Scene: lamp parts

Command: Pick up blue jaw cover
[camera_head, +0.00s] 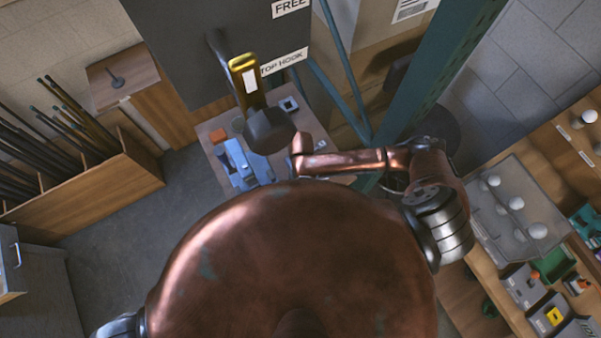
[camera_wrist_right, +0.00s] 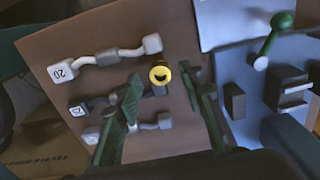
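Blue pieces (camera_head: 240,162) lie on the small table in the head view, partly hidden by a dark rounded part in front. I cannot tell which piece is the jaw cover. A blue-grey plate with dark blocks (camera_wrist_right: 262,82) shows at the right of the right wrist view. My right gripper (camera_wrist_right: 163,84) has its two dark green fingers apart. A small yellow-rimmed round piece (camera_wrist_right: 160,75) shows between the fingertips, and whether they touch it is unclear. My right gripper is not clearly seen in the head view. My left gripper is out of view.
In the wrist view a brown board (camera_wrist_right: 125,30) carries grey fixtures marked 20 (camera_wrist_right: 62,71) and 25 (camera_wrist_right: 78,109). A teal post (camera_head: 430,85) stands behind my right arm.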

